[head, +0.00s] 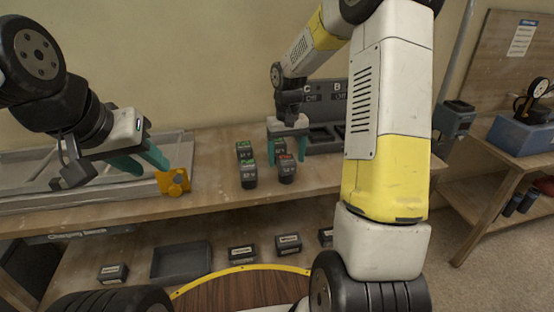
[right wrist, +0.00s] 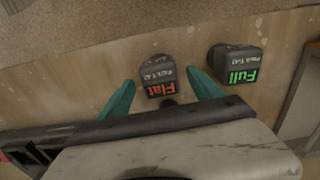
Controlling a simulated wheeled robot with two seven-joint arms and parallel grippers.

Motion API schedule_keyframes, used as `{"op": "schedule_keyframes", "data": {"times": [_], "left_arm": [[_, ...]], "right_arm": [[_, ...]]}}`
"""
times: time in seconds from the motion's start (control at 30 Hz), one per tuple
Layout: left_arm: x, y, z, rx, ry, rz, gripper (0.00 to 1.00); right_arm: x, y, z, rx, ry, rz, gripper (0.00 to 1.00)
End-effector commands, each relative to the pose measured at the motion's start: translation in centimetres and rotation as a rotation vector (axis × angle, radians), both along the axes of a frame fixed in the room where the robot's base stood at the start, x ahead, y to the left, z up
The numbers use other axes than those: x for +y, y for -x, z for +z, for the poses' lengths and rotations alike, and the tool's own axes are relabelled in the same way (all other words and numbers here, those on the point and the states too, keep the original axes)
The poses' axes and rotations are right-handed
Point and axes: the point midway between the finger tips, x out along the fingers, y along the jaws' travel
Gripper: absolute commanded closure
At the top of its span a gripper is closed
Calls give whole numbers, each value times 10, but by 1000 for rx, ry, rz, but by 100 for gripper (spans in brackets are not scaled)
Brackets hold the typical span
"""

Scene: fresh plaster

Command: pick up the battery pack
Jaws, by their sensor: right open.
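One pack with a red "Flat" label (head: 286,169) is also in the right wrist view (right wrist: 159,76). A pack with a green "Full" label (right wrist: 236,64) stands to its right there. In the head view, a green-labelled pack (head: 248,175) is at the front left and another (head: 244,149) behind it. My right gripper (head: 288,152) is open, pointing down over the packs; in the right wrist view its teal fingers (right wrist: 161,80) appear either side of the Flat pack. I cannot tell whether they touch it.
A grey rack marked C and B (head: 322,103) stands at the back of the bench. Below are a dark bin (head: 181,262) and small labelled boxes (head: 242,254).

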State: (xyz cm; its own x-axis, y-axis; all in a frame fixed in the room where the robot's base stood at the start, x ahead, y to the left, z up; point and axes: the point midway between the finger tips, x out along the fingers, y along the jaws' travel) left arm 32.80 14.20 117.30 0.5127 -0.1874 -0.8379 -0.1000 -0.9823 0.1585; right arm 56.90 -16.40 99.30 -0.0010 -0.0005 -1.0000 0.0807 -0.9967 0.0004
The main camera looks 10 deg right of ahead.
Motion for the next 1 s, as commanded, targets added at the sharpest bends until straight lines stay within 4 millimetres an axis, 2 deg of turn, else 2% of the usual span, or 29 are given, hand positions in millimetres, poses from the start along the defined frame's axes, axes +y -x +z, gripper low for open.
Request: {"op": "schedule_keyframes", "data": {"times": [0.03,0.17,0.43,0.8,1.0], "left_arm": [[0,0,0,0,0,0,64],[0,0,0,0,0,0,64],[0,0,0,0,0,0,64],[0,0,0,0,0,0,64],[0,0,0,0,0,0,64]], "right_arm": [[0,1,-8,3,0,0,25],[0,0,-20,1,-1,-1,25],[0,0,-21,-1,0,-1,27],[0,0,-21,-1,0,0,100],[0,-1,-21,-2,0,0,100]]}}
